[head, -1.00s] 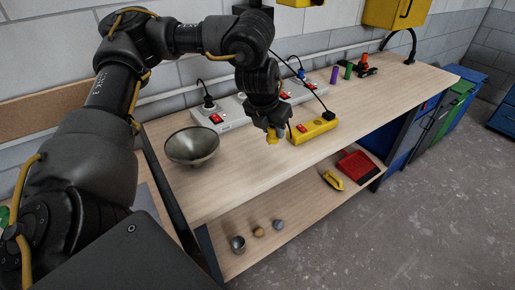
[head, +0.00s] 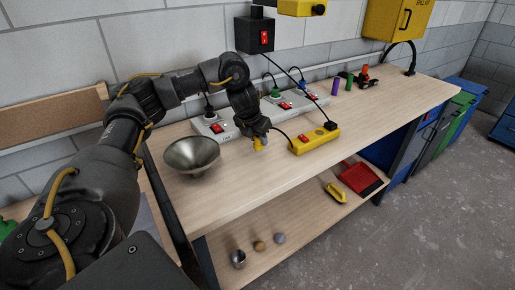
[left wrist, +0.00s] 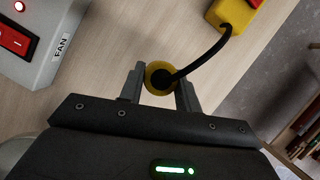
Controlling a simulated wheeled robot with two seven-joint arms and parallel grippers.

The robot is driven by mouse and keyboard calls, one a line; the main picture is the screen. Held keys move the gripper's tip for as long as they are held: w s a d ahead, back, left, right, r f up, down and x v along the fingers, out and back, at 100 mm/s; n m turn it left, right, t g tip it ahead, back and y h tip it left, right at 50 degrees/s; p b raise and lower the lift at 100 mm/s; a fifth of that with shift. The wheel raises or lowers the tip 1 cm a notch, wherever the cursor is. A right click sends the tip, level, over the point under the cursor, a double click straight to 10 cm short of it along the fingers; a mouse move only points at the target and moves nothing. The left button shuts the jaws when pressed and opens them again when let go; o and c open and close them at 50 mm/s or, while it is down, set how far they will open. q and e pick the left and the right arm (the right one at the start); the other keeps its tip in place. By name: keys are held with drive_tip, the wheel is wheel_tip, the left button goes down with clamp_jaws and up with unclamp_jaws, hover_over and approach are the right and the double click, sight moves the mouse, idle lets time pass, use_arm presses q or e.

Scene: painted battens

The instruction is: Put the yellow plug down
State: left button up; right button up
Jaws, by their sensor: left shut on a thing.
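The yellow plug (head: 258,144) is between the fingers of my left gripper (head: 262,140), which is shut on it, over the wooden bench top (head: 225,185). In the left wrist view the plug (left wrist: 152,70) shows as a yellow ring with a dark centre, gripped between the two grey fingers (left wrist: 160,88). Its black cord runs up to the yellow power strip (left wrist: 232,12). In the head view the yellow strip (head: 315,139) lies just right of the gripper. I cannot tell whether the plug touches the bench. My right gripper is not in view.
A metal bowl (head: 192,155) stands left of the gripper. White power strips (head: 215,128) with red switches lie behind it. One labelled FAN (left wrist: 30,45) shows in the left wrist view. Bench top is clear in front of the gripper. A lower shelf (head: 275,258) holds small items.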

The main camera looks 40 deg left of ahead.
sight(257, 147)
use_arm(q)
drive_tip(key=shift+a+f, duration=0.15)
drive_tip(key=shift+f, duration=0.15)
drive_tip(key=shift+f+b, duration=0.35)
drive_tip(key=shift+f, duration=0.25)
drive_tip(key=shift+s+x, duration=0.2)
drive_tip(key=shift+x, duration=0.75)
drive_tip(key=shift+s, duration=0.1)
drive_tip(key=shift+f, duration=0.6)
drive_tip(key=o, duration=1.1)
drive_tip(key=shift+r, duration=0.1)
drive_tip(key=shift+c, duration=0.2)
